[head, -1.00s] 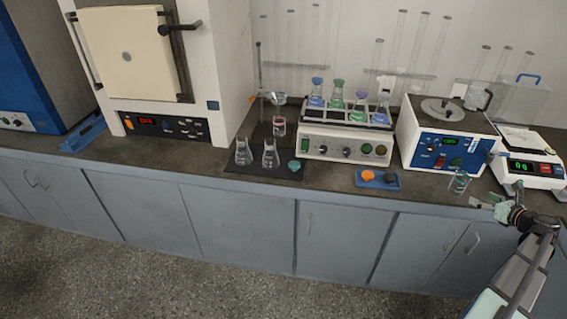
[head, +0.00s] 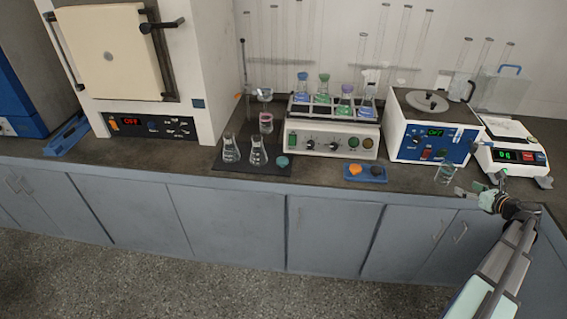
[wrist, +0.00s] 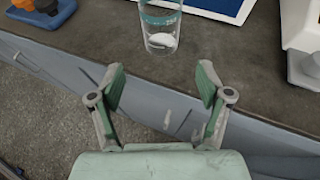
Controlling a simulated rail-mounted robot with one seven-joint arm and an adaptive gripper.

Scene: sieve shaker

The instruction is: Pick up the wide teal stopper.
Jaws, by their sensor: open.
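The wide teal stopper (head: 282,161) sits on the dark mat (head: 235,170), right of two clear conical flasks, in the head view. It is not visible in the wrist view. My gripper (head: 470,191) is far to its right, near the front edge of the bench. In the wrist view my gripper (wrist: 160,82) has its two fingers spread wide with nothing between them. A small glass beaker (wrist: 162,28) stands on the bench just beyond the fingertips.
A blue tray (head: 351,179) with an orange stopper (head: 355,170) and a dark stopper (head: 376,171) lies between my gripper and the teal stopper. The flasks (head: 258,152) stand close beside the teal one. The shaker (head: 330,141) and a blue-fronted device (head: 428,143) stand behind.

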